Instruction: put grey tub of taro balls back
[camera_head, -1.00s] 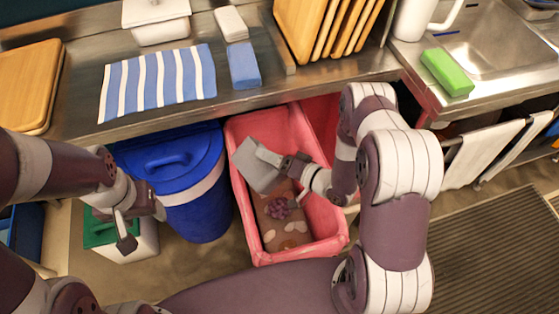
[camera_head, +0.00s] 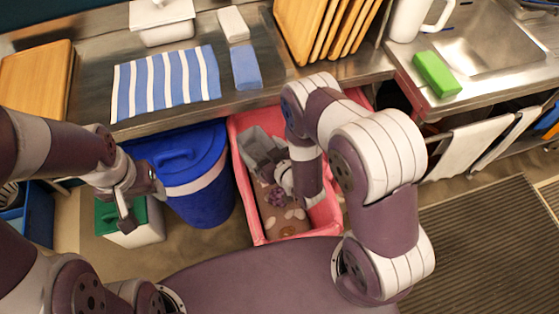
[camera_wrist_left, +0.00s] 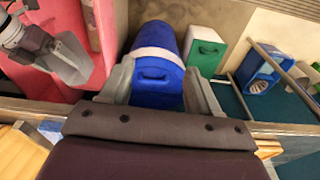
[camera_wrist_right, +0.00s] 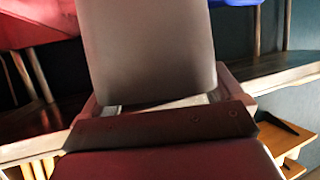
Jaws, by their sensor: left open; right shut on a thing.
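The grey tub (camera_head: 258,146) is within the outline of the pink bin (camera_head: 247,212), toward its back left; I cannot tell whether it touches the bin. My right gripper (camera_head: 277,168) is shut on it. The tub also shows in the left wrist view (camera_wrist_left: 72,62), and it fills the upper middle of the right wrist view (camera_wrist_right: 150,50). Purple balls (camera_head: 275,196) and pale pieces lie on a brown surface in the bin, in front of the tub. My left gripper (camera_head: 126,205) is open and empty, near the white box with the green lid (camera_head: 130,228).
A blue lidded bin (camera_head: 200,205) stands left of the pink bin. The metal counter (camera_head: 300,72) runs behind, with a striped cloth (camera_head: 165,85), a blue block (camera_head: 245,67) and a green sponge (camera_head: 437,73). A dark mat (camera_head: 490,240) lies at right.

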